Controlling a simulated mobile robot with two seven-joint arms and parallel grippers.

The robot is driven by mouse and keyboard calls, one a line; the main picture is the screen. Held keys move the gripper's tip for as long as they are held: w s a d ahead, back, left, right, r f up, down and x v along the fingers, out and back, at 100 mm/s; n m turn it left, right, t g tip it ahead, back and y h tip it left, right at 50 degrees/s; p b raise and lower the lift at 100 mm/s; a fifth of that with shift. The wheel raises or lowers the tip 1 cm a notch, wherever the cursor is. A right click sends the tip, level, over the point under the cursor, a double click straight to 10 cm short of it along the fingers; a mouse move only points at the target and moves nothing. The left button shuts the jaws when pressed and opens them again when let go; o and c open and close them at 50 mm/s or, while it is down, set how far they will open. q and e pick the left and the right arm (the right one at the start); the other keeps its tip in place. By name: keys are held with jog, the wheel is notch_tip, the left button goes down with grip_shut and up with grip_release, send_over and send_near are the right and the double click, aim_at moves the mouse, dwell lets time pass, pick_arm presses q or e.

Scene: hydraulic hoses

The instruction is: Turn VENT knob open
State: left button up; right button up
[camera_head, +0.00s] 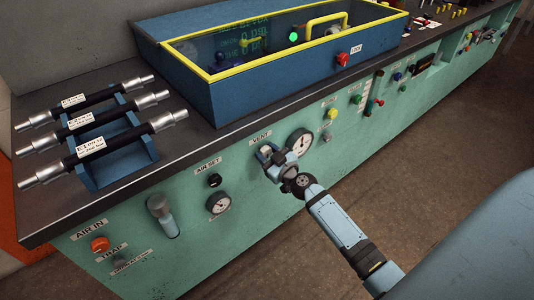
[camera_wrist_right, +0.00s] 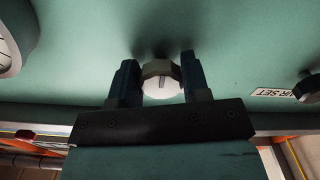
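The VENT knob (camera_wrist_right: 161,84) is a round pale knob with a dark line on its face, on the green panel front. In the right wrist view it sits between the two dark fingers of my right gripper (camera_wrist_right: 161,77), with hardly any gap on either side, so the gripper looks shut on it. In the head view my right gripper (camera_head: 268,153) is at the panel just below the VENT label (camera_head: 261,136), and it partly hides the knob. My left gripper is not in view.
A gauge (camera_head: 299,141) is close to the right of the gripper. A blue box with yellow edging (camera_head: 225,105) and a hose rack (camera_head: 140,150) stand on the bench top.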

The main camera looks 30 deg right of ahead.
jog(key=shift+c, duration=0.6)
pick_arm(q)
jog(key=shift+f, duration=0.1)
pick_arm(e)
jog(key=shift+m, duration=0.8)
jog(key=m, duration=0.3)
jog(key=shift+a, duration=0.15)
jog(key=m, duration=0.7)
jog(key=shift+a+r+m, duration=0.1)
jog(key=shift+m, duration=0.3)
jog(key=m, duration=0.5)
jog(key=shift+m, duration=0.4)
